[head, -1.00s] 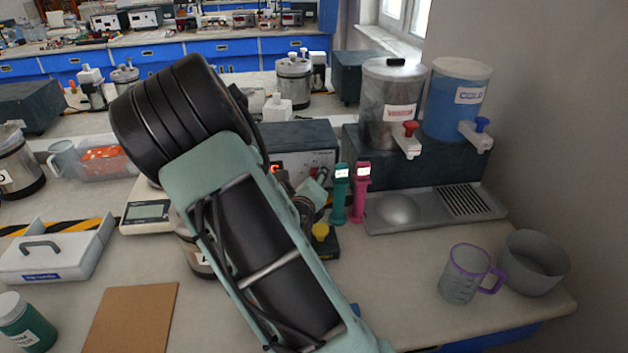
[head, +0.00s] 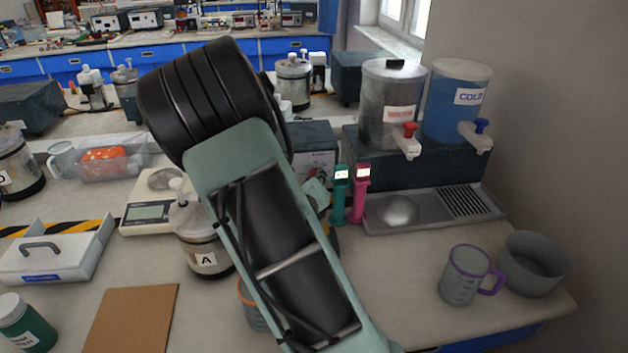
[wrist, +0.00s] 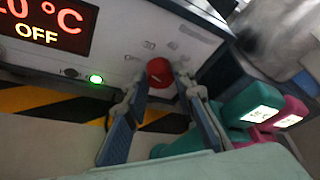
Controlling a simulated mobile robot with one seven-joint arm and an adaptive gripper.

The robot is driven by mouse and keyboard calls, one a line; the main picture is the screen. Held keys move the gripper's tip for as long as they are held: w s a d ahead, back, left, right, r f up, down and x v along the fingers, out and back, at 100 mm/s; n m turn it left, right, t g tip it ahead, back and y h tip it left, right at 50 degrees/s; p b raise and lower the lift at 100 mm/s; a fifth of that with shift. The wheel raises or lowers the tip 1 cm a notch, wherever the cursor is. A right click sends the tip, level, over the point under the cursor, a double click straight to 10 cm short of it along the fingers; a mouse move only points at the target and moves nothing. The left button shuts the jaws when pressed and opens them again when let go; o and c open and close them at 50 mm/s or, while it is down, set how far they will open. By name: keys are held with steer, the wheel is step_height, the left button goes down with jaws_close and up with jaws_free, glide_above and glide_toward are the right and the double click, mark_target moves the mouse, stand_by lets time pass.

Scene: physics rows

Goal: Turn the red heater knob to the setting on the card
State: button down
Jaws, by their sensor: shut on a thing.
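The red heater knob (wrist: 158,70) is on the white front panel of the heater (wrist: 120,35), at the upper middle of the wrist view. My gripper (wrist: 160,84) has one finger on each side of the knob and is shut on it. The marks around the knob are too blurred to read. In the head view my arm hides most of the heater (head: 312,138). I cannot make out the setting card.
Teal (head: 340,195) and pink (head: 361,193) upright handles stand close right of my gripper. Hot (head: 390,90) and cold (head: 455,100) dispensers stand behind a grey drip tray (head: 435,208).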

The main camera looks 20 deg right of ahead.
steer(key=shift+d+m+y+b, duration=0.2)
steer(key=shift+m+y+b, duration=0.4)
steer(key=shift+m+b, duration=0.35)
steer(key=m+b, duration=0.1)
steer(key=b, duration=0.1)
steer(key=shift+y+b, duration=0.3)
steer(key=shift+b, duration=0.05)
steer(key=shift+r+b, duration=0.2)
steer(key=shift+b, duration=0.65)
steer(key=c, duration=1.6)
jaws_free()
steer(key=shift+d, duration=0.1)
steer(key=shift+s, duration=0.2)
